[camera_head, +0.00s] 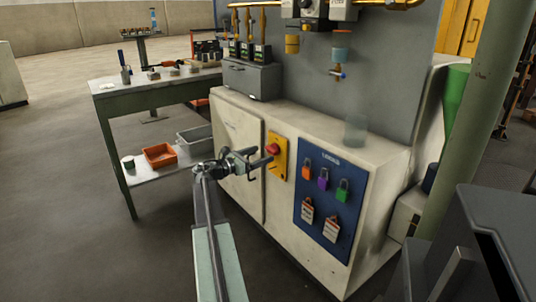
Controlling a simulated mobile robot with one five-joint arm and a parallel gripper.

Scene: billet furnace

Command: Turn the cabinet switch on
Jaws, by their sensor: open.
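The cabinet switch is a red rotary handle (273,149) on a yellow plate (278,157), fixed to the front of the white cabinet (231,129). The angle of its handle is too small to read clearly. My gripper (263,167) is open and empty, in front of the cabinet door. Its fingers point right toward the yellow plate, with the tips just left of the red handle. I cannot tell whether they touch the plate.
A blue lockout board (328,207) with colored padlocks and tags is right of the switch. A green workbench (110,104) with an orange bin (160,155) and a grey bin (194,139) below stands left. A green post (470,130) rises at right. The floor at left is clear.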

